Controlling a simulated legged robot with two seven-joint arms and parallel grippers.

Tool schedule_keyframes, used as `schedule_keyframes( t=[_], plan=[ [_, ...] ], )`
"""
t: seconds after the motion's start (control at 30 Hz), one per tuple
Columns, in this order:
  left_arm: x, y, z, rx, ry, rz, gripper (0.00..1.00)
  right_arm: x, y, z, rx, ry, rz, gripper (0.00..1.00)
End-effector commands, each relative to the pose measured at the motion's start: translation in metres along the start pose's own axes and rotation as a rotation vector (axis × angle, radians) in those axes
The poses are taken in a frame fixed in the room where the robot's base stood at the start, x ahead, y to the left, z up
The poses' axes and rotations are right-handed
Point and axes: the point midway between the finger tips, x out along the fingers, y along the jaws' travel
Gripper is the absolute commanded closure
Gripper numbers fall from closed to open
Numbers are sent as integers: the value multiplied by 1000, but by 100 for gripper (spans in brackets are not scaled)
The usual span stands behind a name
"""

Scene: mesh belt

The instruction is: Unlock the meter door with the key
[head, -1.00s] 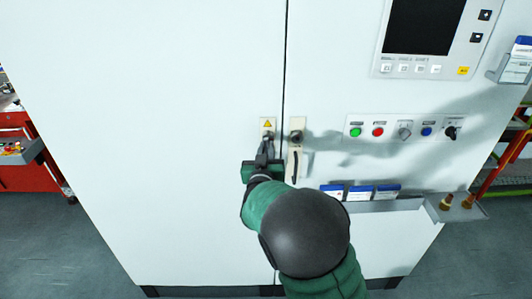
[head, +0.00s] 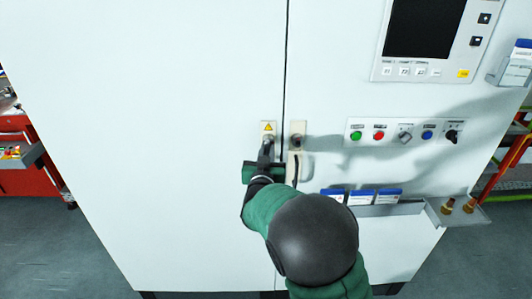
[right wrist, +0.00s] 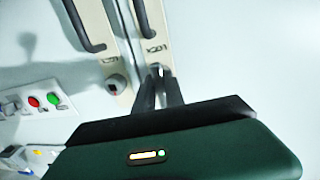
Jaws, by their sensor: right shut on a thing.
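The meter cabinet's left door (head: 180,120) and right door (head: 335,75) are shut, with a narrow dark seam between them. A pale lock plate with a yellow warning label (head: 268,127) is on the left door beside the seam. My right gripper (head: 266,145) is at the lock on this plate, its fingers closed together. In the right wrist view the fingertips (right wrist: 160,76) meet at the lock of this plate (right wrist: 151,45). The key is mostly hidden between the fingers; only a small silvery bit shows. My left gripper is not in view.
A second lock plate (head: 297,140) with a handle is on the right door, close beside my gripper. A row of buttons and switches (head: 405,133), a screen (head: 425,25) and a shelf (head: 395,208) are to the right. A red cart (head: 30,180) stands at left.

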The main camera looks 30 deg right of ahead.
Motion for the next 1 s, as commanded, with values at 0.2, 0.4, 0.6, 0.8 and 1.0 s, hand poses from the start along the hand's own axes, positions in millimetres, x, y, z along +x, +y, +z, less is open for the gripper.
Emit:
schedule_keyframes(
  t=[0.2, 0.4, 0.6, 0.8, 1.0],
  plan=[
    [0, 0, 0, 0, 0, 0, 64, 0, 2, 2, -1, -4, 3, 66],
    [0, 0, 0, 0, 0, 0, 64, -1, 0, 0, -1, 0, 2, 60],
    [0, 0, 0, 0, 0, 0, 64, -3, 0, 0, 0, 0, 1, 60],
    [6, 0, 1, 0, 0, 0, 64, -37, 0, 0, 3, 1, -3, 60],
    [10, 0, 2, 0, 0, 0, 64, -96, 0, 1, 4, -1, -4, 60]
  ],
)
